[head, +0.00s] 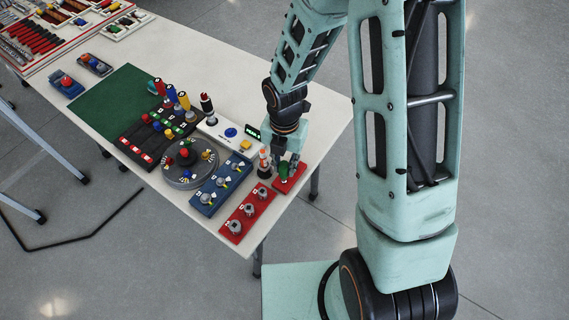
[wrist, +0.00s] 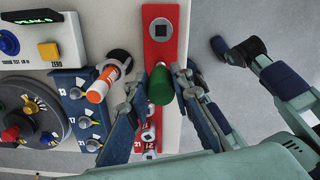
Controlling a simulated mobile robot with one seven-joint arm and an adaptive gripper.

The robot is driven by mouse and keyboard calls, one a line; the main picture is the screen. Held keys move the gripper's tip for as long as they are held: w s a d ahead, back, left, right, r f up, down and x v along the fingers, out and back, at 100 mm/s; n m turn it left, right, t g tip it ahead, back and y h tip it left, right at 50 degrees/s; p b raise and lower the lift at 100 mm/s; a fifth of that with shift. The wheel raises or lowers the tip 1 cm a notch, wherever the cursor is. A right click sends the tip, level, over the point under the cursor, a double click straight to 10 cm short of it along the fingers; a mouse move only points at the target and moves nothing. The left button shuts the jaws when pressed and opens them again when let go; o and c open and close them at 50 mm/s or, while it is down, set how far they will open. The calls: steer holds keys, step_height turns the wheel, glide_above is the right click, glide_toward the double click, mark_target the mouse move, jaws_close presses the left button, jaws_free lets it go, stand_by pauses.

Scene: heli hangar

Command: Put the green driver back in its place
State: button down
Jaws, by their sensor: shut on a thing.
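The green driver (wrist: 160,85) is between the fingers of my gripper (wrist: 158,92) in the wrist view. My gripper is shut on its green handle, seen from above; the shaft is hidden. In the head view the green driver (head: 282,169) shows below my gripper (head: 287,164), over or at the red block (head: 291,178) near the table's right edge. I cannot tell whether it touches the block. The black rack (head: 150,136) farther left has drivers with red, blue and yellow handles standing at its back.
An orange and white driver (wrist: 103,83) stands close left of my gripper. A blue block (head: 220,184) and another red block (head: 247,213) with metal fittings, a round grey turntable (head: 188,165) and a white tester (head: 231,132) crowd this end. The green mat (head: 115,100) has bare room.

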steer(key=shift+f, duration=0.1)
steer(key=c, duration=1.6)
jaws_free()
steer(key=shift+r+p, duration=3.35)
steer(key=shift+r, duration=0.5)
